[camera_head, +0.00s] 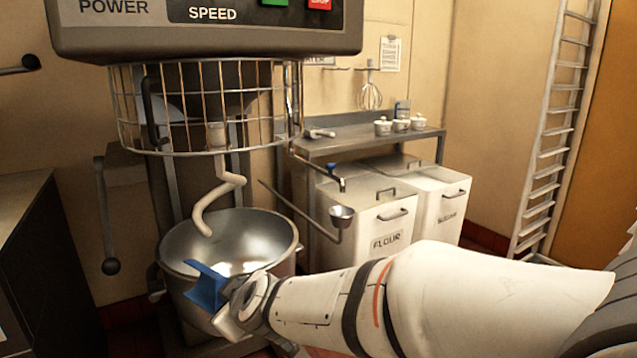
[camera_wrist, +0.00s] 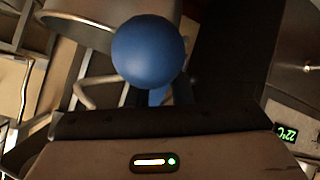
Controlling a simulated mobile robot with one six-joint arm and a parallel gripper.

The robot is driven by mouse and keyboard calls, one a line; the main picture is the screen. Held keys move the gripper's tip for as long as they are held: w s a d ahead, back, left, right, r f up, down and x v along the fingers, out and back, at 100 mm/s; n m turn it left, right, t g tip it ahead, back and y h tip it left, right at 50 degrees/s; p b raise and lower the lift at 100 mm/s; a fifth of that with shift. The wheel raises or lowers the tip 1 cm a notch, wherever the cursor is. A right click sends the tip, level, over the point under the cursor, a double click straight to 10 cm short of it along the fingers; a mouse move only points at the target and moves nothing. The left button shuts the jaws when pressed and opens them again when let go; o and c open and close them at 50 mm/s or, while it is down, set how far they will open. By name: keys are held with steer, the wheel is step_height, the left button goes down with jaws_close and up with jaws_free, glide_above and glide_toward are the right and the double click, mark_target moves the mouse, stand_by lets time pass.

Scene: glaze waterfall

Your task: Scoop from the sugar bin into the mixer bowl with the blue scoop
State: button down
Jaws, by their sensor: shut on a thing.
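The blue scoop (camera_head: 205,287) shows in the head view at the front left of the steel mixer bowl (camera_head: 270,232), overlapping its near rim. My gripper (camera_head: 232,300) is shut on the scoop. The scoop looks tilted, and I cannot tell whether it holds sugar or touches the rim. In the wrist view a rounded blue part of the scoop (camera_wrist: 148,52) shows between my dark fingers (camera_wrist: 160,98).
The mixer's dough hook (camera_head: 217,200) and wire guard (camera_head: 205,108) hang above the bowl. A flour bin (camera_head: 365,222) stands left of the sugar bin. A rack (camera_head: 550,140) stands far right.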

steer(key=w+d+f+m+t+h, duration=0.1)
steer(key=w+d+f+m+h, duration=0.3)
steer(key=d, duration=0.6)
steer(key=w+d+f+m+h, duration=0.35)
steer(key=d+f, duration=0.25)
steer(key=d, duration=0.5)
steer(key=w+d+f+m+t+h, duration=0.1)
steer(key=w+d+f+m+h, duration=0.3)
steer(key=d, duration=0.6)
step_height(320, 180, up, 23)
steer(key=w+y+p, duration=0.1)
steer(key=y+p, duration=0.1)
steer(key=p, duration=2.2)
steer(key=s+d+r+b, duration=0.2)
steer(key=s+d+b, duration=0.5)
steer(key=s, duration=0.5)
steer(key=shift+s+d+r+n+b, duration=0.3)
steer(key=shift+s+d+n+b, duration=0.1)
steer(key=shift+n, duration=0.05)
